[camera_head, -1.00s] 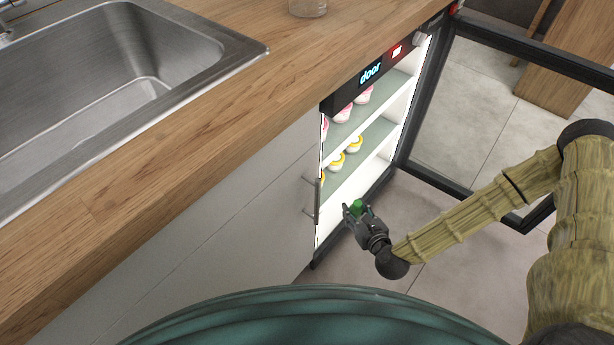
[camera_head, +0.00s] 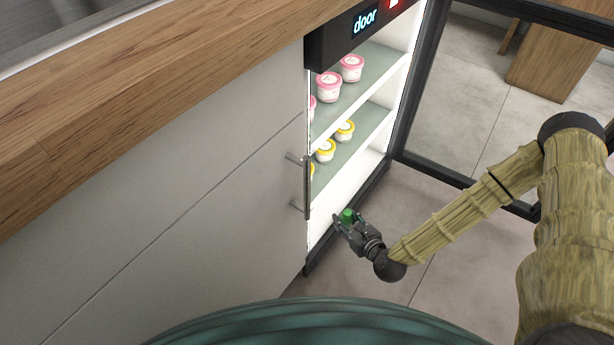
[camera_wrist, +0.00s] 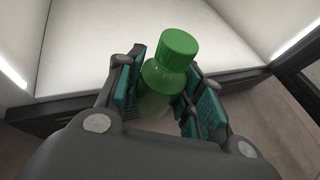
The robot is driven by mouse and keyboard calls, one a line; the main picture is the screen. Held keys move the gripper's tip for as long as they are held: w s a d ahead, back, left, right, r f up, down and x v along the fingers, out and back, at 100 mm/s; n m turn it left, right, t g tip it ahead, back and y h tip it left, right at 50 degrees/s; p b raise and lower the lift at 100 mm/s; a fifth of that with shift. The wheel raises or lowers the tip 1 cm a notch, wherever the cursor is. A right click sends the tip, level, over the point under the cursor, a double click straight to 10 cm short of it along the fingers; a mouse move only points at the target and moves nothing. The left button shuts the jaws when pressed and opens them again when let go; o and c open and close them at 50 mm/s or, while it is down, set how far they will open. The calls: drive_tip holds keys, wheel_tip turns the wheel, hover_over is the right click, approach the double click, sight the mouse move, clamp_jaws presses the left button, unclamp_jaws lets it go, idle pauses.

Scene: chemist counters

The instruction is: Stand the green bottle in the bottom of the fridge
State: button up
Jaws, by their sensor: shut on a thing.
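The green bottle (camera_wrist: 165,78) is upright between the teal pads of my gripper (camera_wrist: 168,98), which is shut on it; its green cap (camera_wrist: 179,46) is clear of the fingers. In the head view the bottle (camera_head: 347,215) shows as a small green top in my gripper (camera_head: 345,224), low in front of the fridge opening. The fridge (camera_head: 335,195) is open, with a lit white interior. In the wrist view its bare white floor (camera_wrist: 95,75) lies just beyond the bottle. I cannot tell whether the bottle is past the front sill.
The fridge door (camera_head: 415,100) stands open to the right. Pink-lidded tubs (camera_head: 328,86) sit on the upper shelf and yellow-lidded tubs (camera_head: 325,150) on the lower one. A cabinet handle (camera_head: 307,188) sticks out left of the opening. The bottom compartment looks empty.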

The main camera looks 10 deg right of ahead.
drive_tip(key=w+a+b, duration=0.1)
drive_tip(key=w, duration=0.3)
drive_tip(key=w+a+b, duration=0.2)
drive_tip(key=w, duration=0.2)
drive_tip(key=w+a+b, duration=0.1)
drive_tip(key=w, duration=0.3)
drive_tip(key=shift+w+a, duration=0.15)
drive_tip(key=shift+w, duration=0.2)
drive_tip(key=b+x, duration=0.2)
drive_tip(key=x, duration=0.2)
drive_tip(key=shift+r+b, duration=0.15)
drive_tip(key=shift+b, duration=0.25)
drive_tip(key=shift+f, duration=0.3)
drive_tip(key=o, duration=1.1)
drive_tip(key=shift+r, duration=0.15)
drive_tip(key=p+v, duration=0.5)
drive_tip(key=v, duration=0.7)
drive_tip(key=shift+r, duration=0.1)
